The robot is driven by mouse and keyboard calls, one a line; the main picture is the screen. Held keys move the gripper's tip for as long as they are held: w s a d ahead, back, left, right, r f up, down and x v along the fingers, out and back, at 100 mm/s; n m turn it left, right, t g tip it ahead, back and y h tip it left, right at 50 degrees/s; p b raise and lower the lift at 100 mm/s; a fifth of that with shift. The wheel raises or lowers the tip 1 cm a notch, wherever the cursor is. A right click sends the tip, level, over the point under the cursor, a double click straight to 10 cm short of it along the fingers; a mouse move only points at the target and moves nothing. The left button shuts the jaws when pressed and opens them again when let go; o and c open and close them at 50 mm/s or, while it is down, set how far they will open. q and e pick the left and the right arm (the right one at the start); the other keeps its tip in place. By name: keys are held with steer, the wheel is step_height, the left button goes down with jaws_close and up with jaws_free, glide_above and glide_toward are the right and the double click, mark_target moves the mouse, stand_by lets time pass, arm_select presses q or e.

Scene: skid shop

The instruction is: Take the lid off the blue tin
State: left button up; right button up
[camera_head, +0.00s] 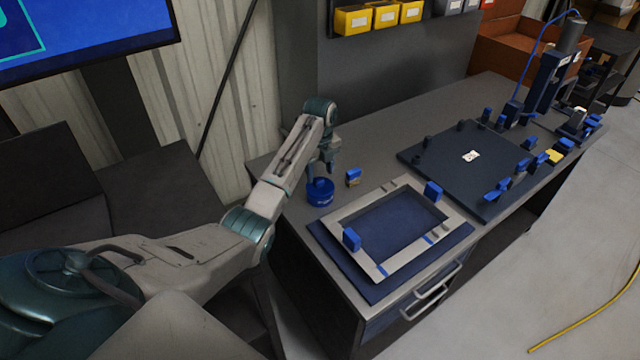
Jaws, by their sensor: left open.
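The blue tin (320,196) stands upright on the grey workbench near its left end. A blue lid with a raised knob (320,183) sits on top of it. My left arm reaches in from the left, and my left gripper (322,170) points down just above the lid. Its fingers are open, close to the knob; I cannot tell whether they touch it. My right gripper is not in view.
A small blue and brass block (353,177) stands right of the tin. A pale frame (414,258) with blue blocks lies on a blue board in front. A dark plate (440,160) with blue clamps lies farther right. Yellow bins (353,20) hang at the back.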

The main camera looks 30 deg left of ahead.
mark_target(320, 184)
arm_select(q)
step_height(320, 184, down, 2)
steer(key=shift+s+d, duration=0.1)
steer(key=shift+f, duration=0.4)
steer(key=c, duration=1)
steer(key=shift+r, duration=0.1)
steer(key=shift+c, duration=0.2)
